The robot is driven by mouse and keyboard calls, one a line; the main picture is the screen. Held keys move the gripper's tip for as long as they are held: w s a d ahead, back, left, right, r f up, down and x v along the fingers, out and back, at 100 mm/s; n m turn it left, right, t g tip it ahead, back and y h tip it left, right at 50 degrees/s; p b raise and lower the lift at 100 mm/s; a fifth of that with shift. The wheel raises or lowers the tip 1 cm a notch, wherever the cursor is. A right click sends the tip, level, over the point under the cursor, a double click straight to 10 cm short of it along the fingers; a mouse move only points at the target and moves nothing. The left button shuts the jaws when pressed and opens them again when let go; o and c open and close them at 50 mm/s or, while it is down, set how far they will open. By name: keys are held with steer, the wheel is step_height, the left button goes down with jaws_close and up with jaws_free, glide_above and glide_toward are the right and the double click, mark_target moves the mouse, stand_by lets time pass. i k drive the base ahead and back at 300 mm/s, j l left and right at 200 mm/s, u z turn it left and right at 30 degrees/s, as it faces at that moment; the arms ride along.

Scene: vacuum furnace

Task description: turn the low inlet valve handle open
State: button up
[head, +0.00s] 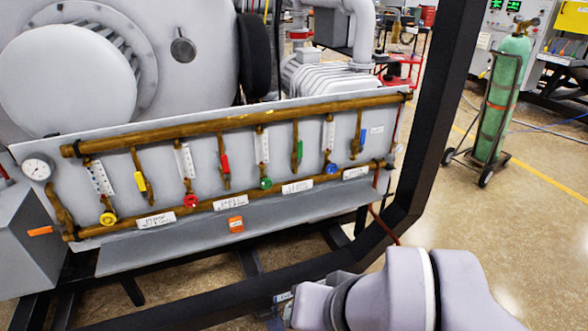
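A grey valve panel (215,165) with brass pipes fills the left and middle of the head view. Four lever handles hang on the vertical pipes: yellow (140,181), red (225,163), green (299,150) and blue (362,137). They look roughly in line with their pipes. Round knobs sit lower: yellow (108,218), red (190,201), green (265,183) and blue (330,168). The white labels are too small to read, so I cannot tell which handle is the low inlet. My arm shows at the bottom right, apart from the panel; my gripper is not visible.
A black frame beam (437,100) rises right of the panel, and its lower bar runs under it. A pressure gauge (38,168) is at the panel's left. A green gas cylinder (500,95) stands on a cart at right. Open floor lies between.

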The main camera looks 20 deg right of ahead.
mark_target(49, 229)
steer(key=i+j+u, duration=0.35)
steer(key=i+j, duration=0.35)
steer(key=j, duration=0.1)
